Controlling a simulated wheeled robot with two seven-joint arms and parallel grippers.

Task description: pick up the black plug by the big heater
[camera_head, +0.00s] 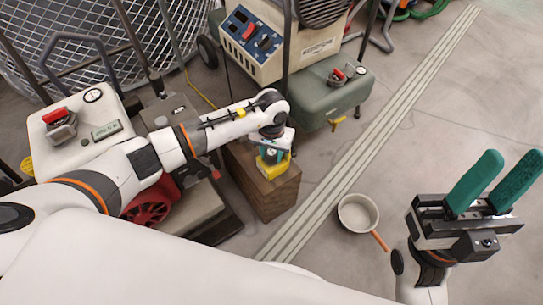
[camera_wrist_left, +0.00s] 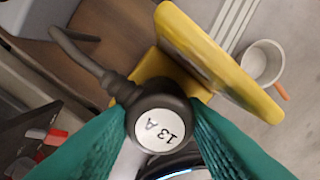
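The black plug (camera_wrist_left: 158,118), with a round white label reading 13 A and a grey cable, is in the left wrist view. My left gripper (camera_wrist_left: 160,125) has its green fingers on both sides of it, seemingly touching. The plug is at a yellow socket block (camera_wrist_left: 205,50), which in the head view (camera_head: 273,167) sits on a wooden box. My left gripper (camera_head: 272,154) is low over that block and hides the plug there. The big beige heater (camera_head: 290,50) with a blue control panel stands behind. My right gripper (camera_head: 494,185) is open and empty at the right.
The wooden box (camera_head: 268,198) stands on the floor. A green tank (camera_head: 318,96) is behind it. A pale pan (camera_head: 357,214) with an orange handle lies right of the grey floor strips (camera_head: 340,185). A white machine (camera_head: 85,130) is at left.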

